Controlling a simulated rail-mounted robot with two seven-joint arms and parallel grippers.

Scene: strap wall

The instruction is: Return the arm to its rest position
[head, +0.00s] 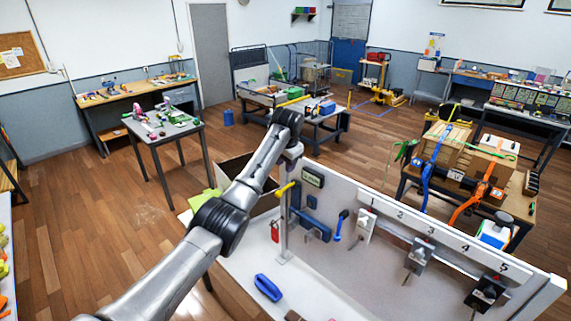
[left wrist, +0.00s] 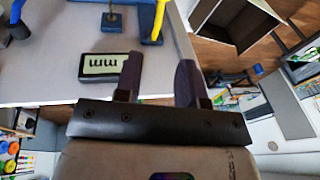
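My left arm (head: 240,195) reaches from the lower left of the head view up to the left end of the white strap wall (head: 340,200). Its pale hand (head: 293,151) is by the top of that wall's end; its fingertips are not clear there. In the left wrist view, my left gripper (left wrist: 158,75) has two dark fingers standing apart with nothing between them. A small display box (left wrist: 110,66) shows just left of the fingers, and it is on the wall in the head view (head: 313,177). My right gripper is in neither view.
The wall carries a yellow handle (head: 284,189), a blue tool (head: 341,224) and numbered strap stations. A blue block (head: 268,287) lies on the white surface below. An open box (head: 236,171) stands behind the wall's left end. Wooden floor (head: 90,220) is clear at left.

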